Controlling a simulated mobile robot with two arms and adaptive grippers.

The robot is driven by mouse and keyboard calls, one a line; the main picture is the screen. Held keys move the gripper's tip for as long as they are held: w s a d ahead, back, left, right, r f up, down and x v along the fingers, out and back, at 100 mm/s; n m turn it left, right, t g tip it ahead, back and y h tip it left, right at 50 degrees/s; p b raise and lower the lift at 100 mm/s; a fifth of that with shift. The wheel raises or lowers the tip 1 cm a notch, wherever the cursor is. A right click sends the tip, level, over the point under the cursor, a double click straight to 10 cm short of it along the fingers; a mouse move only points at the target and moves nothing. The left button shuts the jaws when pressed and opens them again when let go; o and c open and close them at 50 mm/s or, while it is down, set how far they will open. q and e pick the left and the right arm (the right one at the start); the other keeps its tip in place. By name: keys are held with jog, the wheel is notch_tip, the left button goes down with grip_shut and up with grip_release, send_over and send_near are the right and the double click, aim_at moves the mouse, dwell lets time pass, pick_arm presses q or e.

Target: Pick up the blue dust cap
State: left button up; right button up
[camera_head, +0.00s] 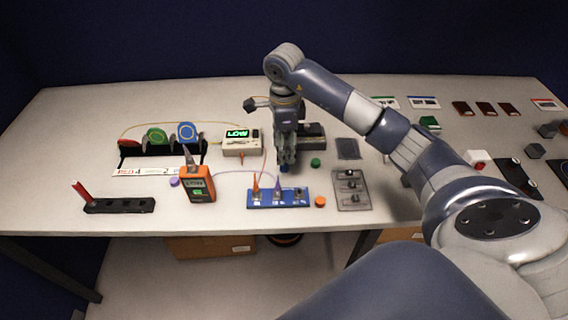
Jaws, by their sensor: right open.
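The blue dust cap (285,169) lies on the white table near the middle, just behind the blue connector block (265,199). It is small and partly hidden by my gripper. My right gripper (287,162) points down over the cap, its fingertips very close to it. The jaws are open, and I cannot tell whether the fingers stand around the cap or just above it. My left gripper is not in view.
A green cap (315,162) lies just right of the gripper, and an orange cap (320,202) lies nearer the front. An orange handheld meter (199,186) and a LOW-display box (240,142) stand left. A grey plate (352,190) lies right.

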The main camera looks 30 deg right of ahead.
aim_at(284, 166)
jog(key=shift+f, duration=0.35)
jog(key=shift+w+f, duration=0.1)
jog(key=shift+f, duration=0.15)
notch_tip(284, 166, down, 4)
jog(key=shift+p, duration=1.2)
jog(key=shift+f, duration=0.5)
jog(key=c, duration=0.5)
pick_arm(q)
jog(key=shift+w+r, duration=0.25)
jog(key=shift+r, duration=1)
pick_arm(e)
jog(key=shift+c, duration=1.2)
